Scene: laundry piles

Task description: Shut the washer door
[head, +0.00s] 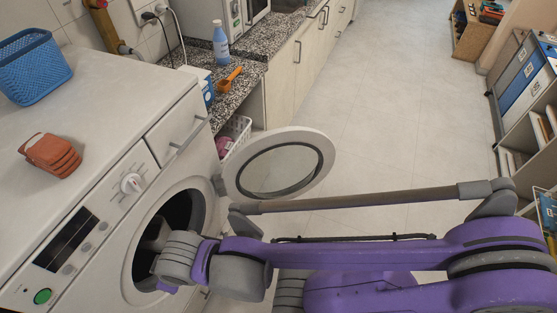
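The white washer (110,150) stands at the left with its round opening (183,205) facing right. Its round door (278,165), a white ring around a glass pane, is swung wide open to the right of the opening, hinged on the far side. My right arm comes in from the right, passing in front of the door's near edge. My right gripper (155,250) is at the mouth of the drum and covers part of the opening. Its fingertips are partly hidden, so I cannot tell whether it is open or shut. My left gripper is not in view.
A blue basket (35,68) and an orange-brown folded cloth (50,156) sit on the washer top. A granite counter (262,60) with a blue bottle (220,45) and orange scoop (230,77) lies beyond. A white basket (235,135) is beneath it. Shelves (520,120) stand right; the middle floor is clear.

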